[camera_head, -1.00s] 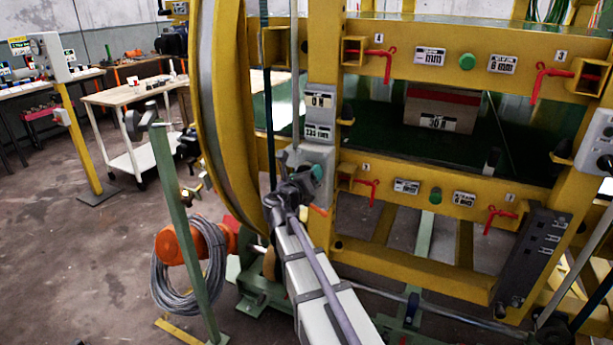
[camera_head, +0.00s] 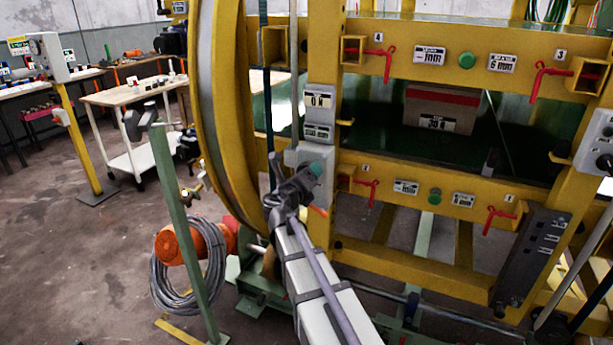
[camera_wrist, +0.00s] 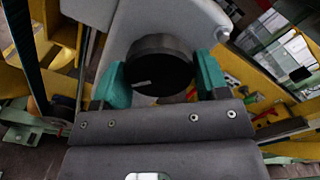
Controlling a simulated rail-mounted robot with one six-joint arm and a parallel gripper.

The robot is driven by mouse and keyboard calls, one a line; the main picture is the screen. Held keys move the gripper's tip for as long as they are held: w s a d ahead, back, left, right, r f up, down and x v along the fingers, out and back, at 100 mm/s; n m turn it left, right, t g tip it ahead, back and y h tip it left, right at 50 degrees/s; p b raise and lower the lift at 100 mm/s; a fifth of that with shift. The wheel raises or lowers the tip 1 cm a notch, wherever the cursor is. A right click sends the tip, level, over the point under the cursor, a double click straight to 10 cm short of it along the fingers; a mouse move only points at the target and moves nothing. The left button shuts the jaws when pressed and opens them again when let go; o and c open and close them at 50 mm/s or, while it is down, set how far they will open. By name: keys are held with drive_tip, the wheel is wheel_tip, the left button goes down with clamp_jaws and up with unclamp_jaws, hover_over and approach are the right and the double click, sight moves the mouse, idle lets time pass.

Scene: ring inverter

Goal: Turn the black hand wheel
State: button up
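The black hand wheel (camera_wrist: 160,66) is a short dark round knob with a pale mark low on its face, mounted on a light grey housing (camera_wrist: 190,18). In the wrist view, my gripper (camera_wrist: 161,80) has its two teal fingers on opposite sides of the wheel, and they look to be in contact with its rim. In the head view, my gripper (camera_head: 313,170) is at the grey box on the yellow post. There the wheel is hidden behind my gripper and wrist.
A yellow frame (camera_head: 440,265) with red clamps (camera_head: 368,188) surrounds the housing on the right. A large yellow ring (camera_head: 215,130) stands close on the left. A green post (camera_head: 180,225) with a cable coil (camera_head: 185,275) is farther left, with open floor beyond.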

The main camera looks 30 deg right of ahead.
drive_tip(key=o, duration=0.4)
drive_tip(key=v, duration=1.1)
drive_tip(key=s+f+m+g+y+p, duration=0.3)
drive_tip(key=s+f+m+g+y, duration=0.35)
drive_tip(key=m, duration=1.65)
drive_tip(key=s+a+m+g+y+p, duration=0.5)
drive_tip(key=s+a+m+y+p, duration=0.2)
drive_tip(key=s+a+m, duration=0.4)
drive_tip(key=shift+a+r+p, duration=0.35)
drive_tip(key=shift+p, duration=0.3)
